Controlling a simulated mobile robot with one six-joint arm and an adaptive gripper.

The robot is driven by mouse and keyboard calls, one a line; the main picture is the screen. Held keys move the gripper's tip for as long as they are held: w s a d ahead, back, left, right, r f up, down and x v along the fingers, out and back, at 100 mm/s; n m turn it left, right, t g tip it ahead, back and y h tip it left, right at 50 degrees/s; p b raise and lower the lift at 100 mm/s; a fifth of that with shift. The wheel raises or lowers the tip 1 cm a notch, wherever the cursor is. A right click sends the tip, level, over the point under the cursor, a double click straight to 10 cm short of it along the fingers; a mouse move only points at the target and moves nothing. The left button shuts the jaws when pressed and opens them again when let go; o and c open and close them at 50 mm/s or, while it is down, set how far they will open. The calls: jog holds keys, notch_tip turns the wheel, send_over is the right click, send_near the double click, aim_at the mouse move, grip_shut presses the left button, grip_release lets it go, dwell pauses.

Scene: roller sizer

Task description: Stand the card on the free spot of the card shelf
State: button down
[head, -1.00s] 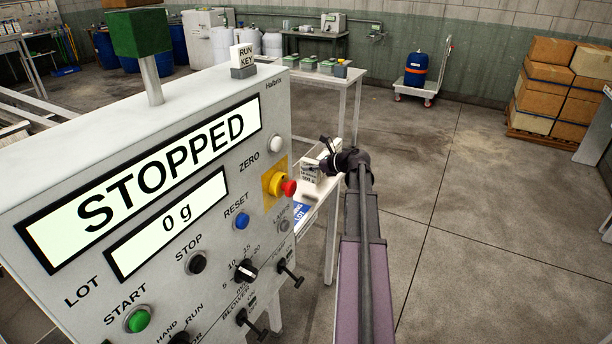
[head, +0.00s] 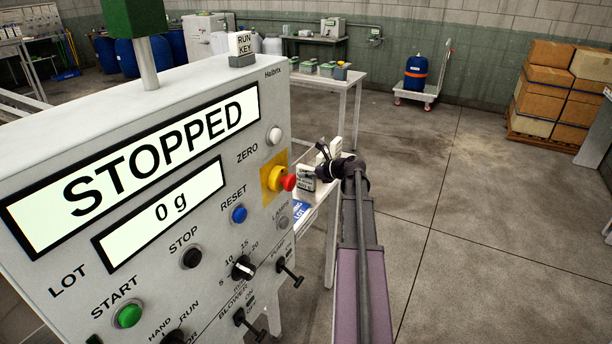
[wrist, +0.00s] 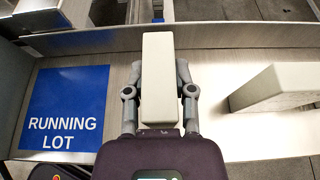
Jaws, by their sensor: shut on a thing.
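My gripper (wrist: 158,92) is shut on a pale, thick card (wrist: 158,70), with one finger on each side of it. In the head view my gripper (head: 325,167) is at the shelf beyond the panel, and the held card (head: 306,178) shows printed text on its face. The card shelf (wrist: 112,85) is a light surface below the gripper. A second pale card (wrist: 275,87) stands on it to the right in the wrist view. A blue RUNNING LOT label (wrist: 66,108) lies to the left with nothing on it. I cannot tell whether the held card touches the shelf.
The grey control panel (head: 150,260), reading STOPPED and 0 g, fills the left of the head view, close to the shelf. A red-and-yellow stop button (head: 283,180) juts out near my gripper. A table (head: 335,80) stands behind.

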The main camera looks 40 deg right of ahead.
jog(key=shift+f, duration=0.15)
jog(key=shift+c, duration=2.2)
grip_release()
jog(key=shift+r, duration=0.25)
jog(key=shift+s+r, duration=0.1)
jog(key=shift+s, duration=0.1)
jog(key=p+v, duration=0.4)
jog(key=v, duration=0.7)
jog(key=shift+s+p, duration=0.25)
jog(key=shift+p, duration=0.05)
jog(key=shift+d+r, duration=0.1)
jog(key=shift+r, duration=0.05)
